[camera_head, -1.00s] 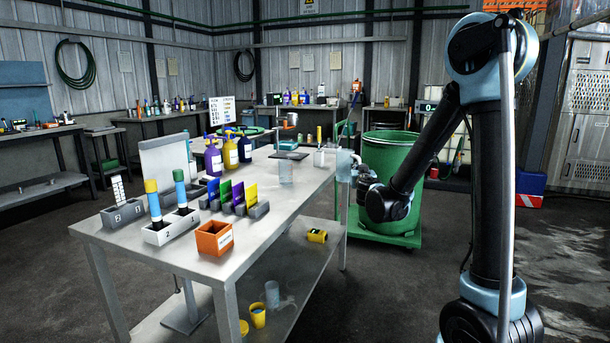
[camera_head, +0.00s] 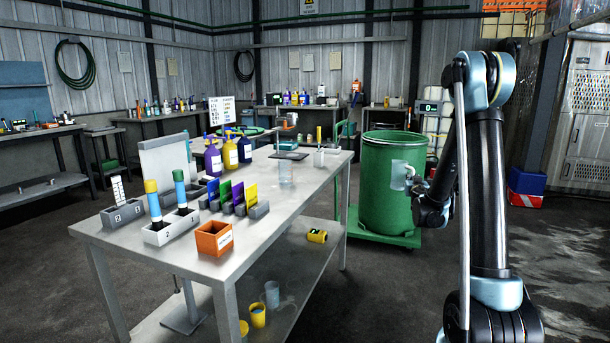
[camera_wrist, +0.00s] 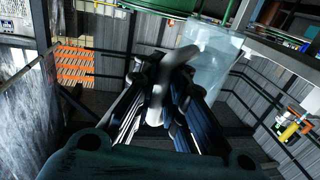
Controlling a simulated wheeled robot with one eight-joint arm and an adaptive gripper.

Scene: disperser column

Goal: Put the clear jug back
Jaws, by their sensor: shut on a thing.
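A clear jug (camera_head: 399,176) hangs in the air in front of the green drum, right of the table's end, and looks upright in the head view. My gripper (camera_head: 421,187) is shut on its handle, on the jug's right side. In the wrist view my gripper (camera_wrist: 160,88) closes around the pale handle, and the jug's clear body (camera_wrist: 213,62) lies beyond it to the upper right. The fingertips are partly hidden by the handle.
The green drum (camera_head: 385,209) stands on a wheeled base close behind the jug. Cups lie on the lower shelf.

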